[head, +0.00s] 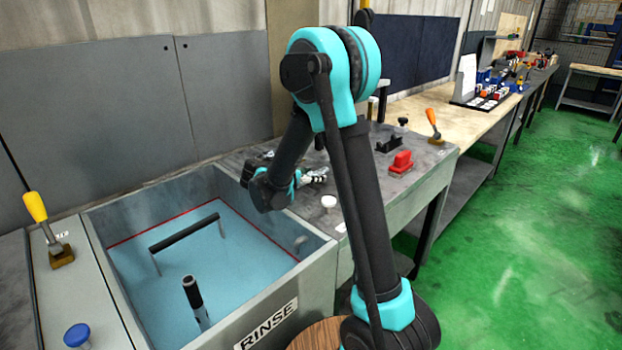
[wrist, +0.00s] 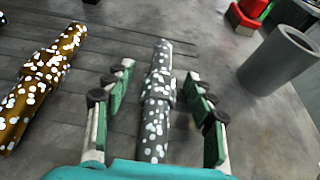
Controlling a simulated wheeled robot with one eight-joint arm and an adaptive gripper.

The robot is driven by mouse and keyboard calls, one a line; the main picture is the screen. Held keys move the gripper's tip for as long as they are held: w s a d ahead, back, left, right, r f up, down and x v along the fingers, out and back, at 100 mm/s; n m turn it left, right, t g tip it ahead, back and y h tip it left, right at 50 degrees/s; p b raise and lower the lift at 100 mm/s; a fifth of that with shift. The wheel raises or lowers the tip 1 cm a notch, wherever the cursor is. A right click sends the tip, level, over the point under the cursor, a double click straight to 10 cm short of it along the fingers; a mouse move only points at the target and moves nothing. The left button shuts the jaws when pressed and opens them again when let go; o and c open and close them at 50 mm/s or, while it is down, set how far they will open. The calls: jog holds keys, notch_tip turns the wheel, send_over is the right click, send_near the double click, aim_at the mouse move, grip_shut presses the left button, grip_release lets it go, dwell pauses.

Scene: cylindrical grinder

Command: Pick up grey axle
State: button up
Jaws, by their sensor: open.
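The grey axle (wrist: 158,105), covered in white spots, lies on a dark grey surface in the middle of the wrist view. My gripper (wrist: 159,72) is open, with one pair of green-padded fingers on each side of the axle. Gaps show between the fingers and the axle. A brown-gold axle with white spots (wrist: 42,78) lies to the left, outside the fingers. In the head view my arm reaches down to the grey worktop (head: 250,160) behind the rinse tank, and the arm partly hides what lies there.
A grey cylinder (wrist: 280,60) stands right of the gripper, with a red and green object (wrist: 245,14) beyond it. The open rinse tank (head: 318,255) has raised walls. A red block (head: 401,162) and an orange-handled clamp (head: 434,124) stand on the worktop.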

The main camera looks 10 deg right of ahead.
jog(key=shift+f, duration=0.1)
jog(key=shift+c, duration=0.5)
grip_shut()
